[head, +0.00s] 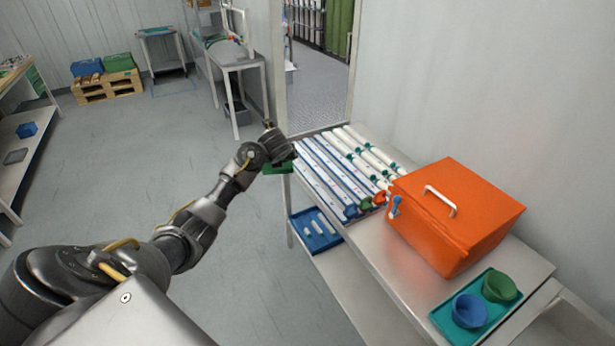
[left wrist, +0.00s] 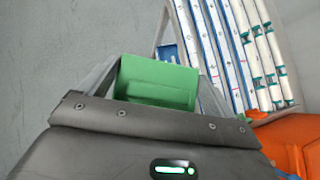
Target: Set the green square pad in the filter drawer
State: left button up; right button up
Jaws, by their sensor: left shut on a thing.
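My left gripper (head: 276,162) is shut on the green square pad (head: 279,169), in the air just off the left edge of the steel bench. In the left wrist view the pad (left wrist: 158,83) sits between the two fingers, its broad face showing and its near edge hidden by the gripper body. An orange box (head: 455,218) with a white handle on top and a blue latch on its left side stands on the bench, to the right of the gripper. I cannot make out an open filter drawer. My right gripper is not in view.
Several long white and blue tubes (head: 335,169) lie on the bench (head: 400,262) beside the gripper. A teal tray (head: 444,320) with a blue and a green bowl stands at the front right. A blue tray (head: 325,243) is on the lower shelf.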

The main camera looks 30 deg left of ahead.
pick_arm(q)
jog(key=s+a+r+n+g+y, duration=0.1)
jog(key=s+a+n+g, duration=0.15)
jog(key=s+a, duration=0.35)
jog(key=s+d+f+m+t+h+b, duration=0.1)
jog(key=s+d+f+m+t+h, duration=0.15)
jog(key=d, duration=0.75)
jog(key=s+d+f+m+t+h+b, duration=0.1)
jog(key=s+d+m, duration=0.25)
jog(key=d, duration=0.75)
jog(key=s+d+f+m+t+h+b, duration=0.1)
jog(key=s+d+m+h, duration=0.15)
jog(key=d, duration=0.75)
jog(key=s+d+f+m+b, duration=0.1)
jog(key=s+d+f+b, duration=0.2)
jog(key=f+b, duration=0.2)
jog(key=s+d+f+m+h+b, duration=0.1)
jog(key=s+d+f+b, duration=0.3)
jog(key=f+b, duration=0.2)
jog(key=shift+f, duration=0.3)
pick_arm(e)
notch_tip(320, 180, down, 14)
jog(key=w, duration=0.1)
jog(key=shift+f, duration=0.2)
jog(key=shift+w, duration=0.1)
